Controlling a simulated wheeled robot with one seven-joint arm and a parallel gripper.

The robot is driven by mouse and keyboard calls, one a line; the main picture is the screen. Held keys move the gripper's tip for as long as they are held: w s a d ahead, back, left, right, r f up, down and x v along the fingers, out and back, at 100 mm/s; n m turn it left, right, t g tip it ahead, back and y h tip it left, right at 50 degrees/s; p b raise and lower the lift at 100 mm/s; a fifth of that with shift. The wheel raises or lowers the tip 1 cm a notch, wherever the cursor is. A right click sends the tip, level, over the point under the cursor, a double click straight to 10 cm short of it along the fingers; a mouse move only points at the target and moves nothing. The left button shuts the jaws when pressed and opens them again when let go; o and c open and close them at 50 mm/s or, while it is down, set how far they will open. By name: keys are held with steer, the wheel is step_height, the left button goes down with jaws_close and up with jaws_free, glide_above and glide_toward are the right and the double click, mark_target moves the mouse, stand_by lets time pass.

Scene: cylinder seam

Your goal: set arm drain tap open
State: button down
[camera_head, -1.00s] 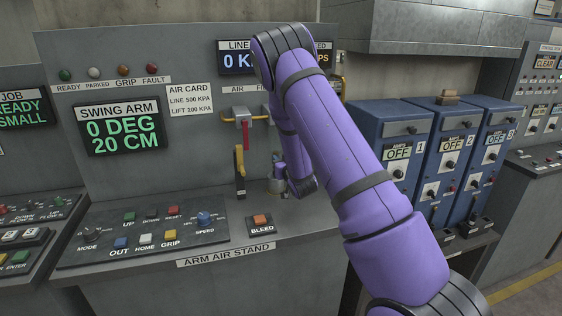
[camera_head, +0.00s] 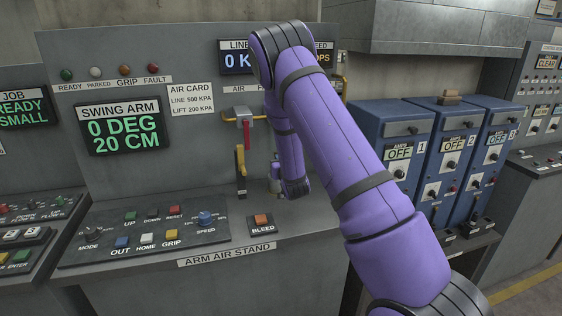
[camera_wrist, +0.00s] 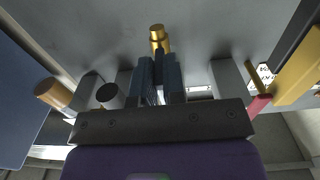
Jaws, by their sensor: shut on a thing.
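In the wrist view my gripper (camera_wrist: 158,82) is shut, its dark fingers close together. A brass fitting (camera_wrist: 158,36) sticks out at the fingertips, in line with them. It appears to be the arm drain tap; no label on it is readable, and the gripped part is hidden between the fingers. In the head view my gripper (camera_head: 275,172) is low at the panel, above the console shelf and mostly hidden by my purple wrist. The tap's handle angle cannot be made out.
A BLEED button (camera_head: 261,221) and a button console (camera_head: 150,232) lie below. Blue cabinets (camera_head: 388,160) stand right. An orange-tan cylinder (camera_wrist: 54,94) is at left in the wrist view.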

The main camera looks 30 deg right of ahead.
steer(key=c, duration=1.2)
jaws_free()
steer(key=shift+s, duration=0.1)
steer(key=v, duration=1)
steer(key=shift+s+a, duration=0.15)
steer(key=shift+s, duration=0.1)
steer(key=shift+r, duration=0.1)
